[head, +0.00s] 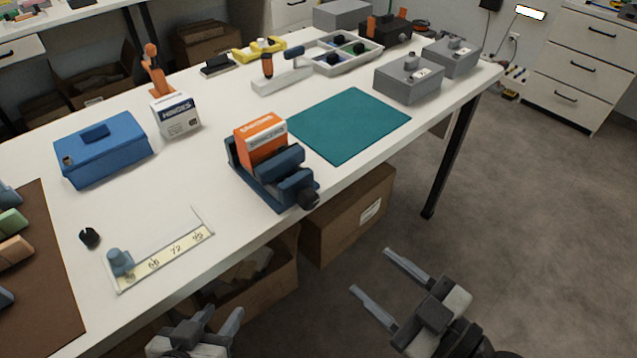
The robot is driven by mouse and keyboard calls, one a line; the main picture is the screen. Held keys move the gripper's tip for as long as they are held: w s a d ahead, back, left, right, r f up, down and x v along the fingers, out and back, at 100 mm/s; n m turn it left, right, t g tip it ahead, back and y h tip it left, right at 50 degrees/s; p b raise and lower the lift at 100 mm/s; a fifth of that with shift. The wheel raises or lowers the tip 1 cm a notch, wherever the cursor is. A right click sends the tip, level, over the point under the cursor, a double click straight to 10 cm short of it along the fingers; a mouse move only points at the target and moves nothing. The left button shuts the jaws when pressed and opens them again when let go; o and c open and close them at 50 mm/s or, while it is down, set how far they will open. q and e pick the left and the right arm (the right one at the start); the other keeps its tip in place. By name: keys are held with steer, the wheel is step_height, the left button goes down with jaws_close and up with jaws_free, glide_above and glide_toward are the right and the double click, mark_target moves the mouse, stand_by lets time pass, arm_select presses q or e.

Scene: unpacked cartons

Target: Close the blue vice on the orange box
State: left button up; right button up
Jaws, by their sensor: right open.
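The blue vice (268,191) stands near the table's front edge, with its black knob (308,199) facing the edge. The orange box (262,137), with a white printed panel, stands upright between the vice's jaws. The front jaw (282,160) hides its lower part, so I cannot tell whether the jaw touches it. My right gripper (371,271) is open and empty, in front of the table and below right of the vice. My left gripper (224,312) is at the bottom of the view, its fingers apart and empty, away from the vice.
A teal mat (348,124) lies right of the vice. A white box (176,117) and a blue case (103,149) stand to the left. An L-shaped ruler (165,258) lies front left, near a brown mat (45,285). Cardboard cartons (345,218) sit under the table.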

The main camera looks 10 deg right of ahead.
steer(key=w+d, duration=0.1)
steer(key=p, duration=0.2)
glide_toward(312, 203)
steer(key=x, duration=0.8)
steer(key=c, duration=1)
